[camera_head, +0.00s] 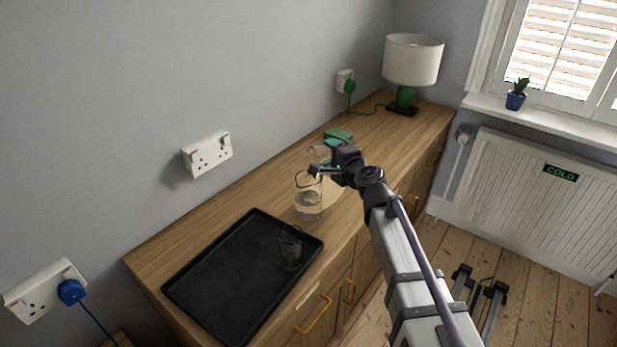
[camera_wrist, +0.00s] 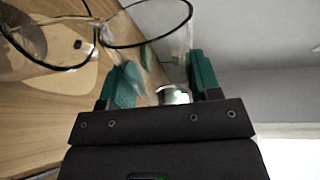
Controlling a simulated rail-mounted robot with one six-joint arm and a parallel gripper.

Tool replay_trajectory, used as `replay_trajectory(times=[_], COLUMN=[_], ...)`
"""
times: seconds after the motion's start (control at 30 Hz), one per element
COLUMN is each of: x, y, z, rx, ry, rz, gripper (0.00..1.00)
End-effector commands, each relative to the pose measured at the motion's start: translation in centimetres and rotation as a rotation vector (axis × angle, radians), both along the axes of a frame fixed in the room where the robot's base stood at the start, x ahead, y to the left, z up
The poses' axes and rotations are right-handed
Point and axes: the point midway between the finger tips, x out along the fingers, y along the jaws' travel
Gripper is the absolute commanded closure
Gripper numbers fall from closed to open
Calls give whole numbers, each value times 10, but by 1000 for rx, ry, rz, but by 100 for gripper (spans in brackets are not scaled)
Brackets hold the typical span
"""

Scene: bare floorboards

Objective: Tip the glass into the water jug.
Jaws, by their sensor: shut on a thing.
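The clear water jug (camera_head: 308,205) stands on the wooden sideboard just behind the tray, with water in its lower part. Its dark-edged rim also shows at the left of the wrist view (camera_wrist: 92,62). My gripper (camera_head: 328,160) is beside and above the jug's rim. Its teal pads (camera_wrist: 160,85) are shut on a clear glass (camera_wrist: 176,45), whose round rim shows beyond the fingers. In the head view the held glass (camera_head: 317,154) is a faint outline beside the jaws. Its exact tilt and contents are hard to tell.
A black tray (camera_head: 225,285) lies at the front of the sideboard, with another clear glass (camera_head: 290,247) on its right side. A green object (camera_head: 338,133) lies behind my gripper. A lamp (camera_head: 412,62) stands at the far end. Wall sockets (camera_head: 207,154) line the wall.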

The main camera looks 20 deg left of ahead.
Motion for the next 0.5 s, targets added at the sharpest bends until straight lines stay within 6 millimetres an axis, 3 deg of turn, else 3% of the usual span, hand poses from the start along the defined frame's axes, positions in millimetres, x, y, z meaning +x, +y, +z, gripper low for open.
replay_trajectory(times=[0.5], x=[1], y=[0], z=[4], rx=[-43], ry=[-44], rz=[0], gripper=[75])
